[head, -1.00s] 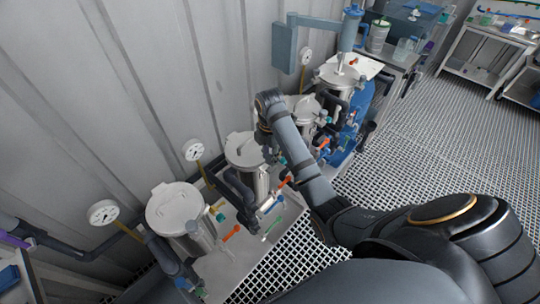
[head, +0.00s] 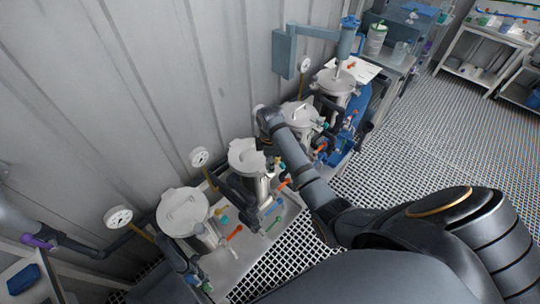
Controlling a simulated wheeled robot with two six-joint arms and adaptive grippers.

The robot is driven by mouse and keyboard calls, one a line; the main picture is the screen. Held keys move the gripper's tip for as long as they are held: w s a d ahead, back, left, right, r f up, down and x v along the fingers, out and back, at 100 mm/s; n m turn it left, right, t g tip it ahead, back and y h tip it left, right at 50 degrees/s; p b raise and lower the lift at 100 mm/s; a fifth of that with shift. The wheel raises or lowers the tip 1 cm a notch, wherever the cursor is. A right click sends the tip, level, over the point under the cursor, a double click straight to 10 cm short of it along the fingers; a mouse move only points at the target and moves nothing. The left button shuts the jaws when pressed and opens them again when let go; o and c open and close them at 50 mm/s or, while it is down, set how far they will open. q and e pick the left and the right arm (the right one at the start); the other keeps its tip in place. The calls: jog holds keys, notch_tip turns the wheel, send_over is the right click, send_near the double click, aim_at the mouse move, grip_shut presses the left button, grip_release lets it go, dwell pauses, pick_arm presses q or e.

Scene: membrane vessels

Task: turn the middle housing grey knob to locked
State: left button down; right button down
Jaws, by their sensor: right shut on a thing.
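The middle housing (head: 243,153) is a pale metal vessel with a round lid, standing upright in a row along the wall. My right arm reaches in from the lower right, and its wrist is bent down just right of this lid. The right gripper (head: 277,160) is low at the right side of the housing, mostly hidden by my own arm, and shut on a small part there. The grey knob cannot be made out, as arm and gripper cover that spot, so its angle cannot be told. My left gripper is not in view.
A nearer housing (head: 184,211) stands at the left and a farther one (head: 299,115) behind my wrist. Gauges, dark pipes and an orange handle (head: 234,232) crowd the row. The corrugated wall (head: 110,90) is close behind. The grated floor (head: 420,140) at right is free.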

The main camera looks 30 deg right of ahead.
jog(key=shift+r+m+p, duration=0.15)
jog(key=shift+m+p, duration=0.45)
jog(key=shift+m, duration=0.3)
jog(key=shift+m+p, duration=0.3)
jog(key=shift+m, duration=0.6)
jog(key=m, duration=0.4)
jog(key=shift+f+m, duration=0.25)
jog(key=shift+m, duration=0.05)
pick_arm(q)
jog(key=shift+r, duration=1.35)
pick_arm(e)
jog(key=shift+m, duration=2.1)
jog(key=c, duration=1)
grip_release()
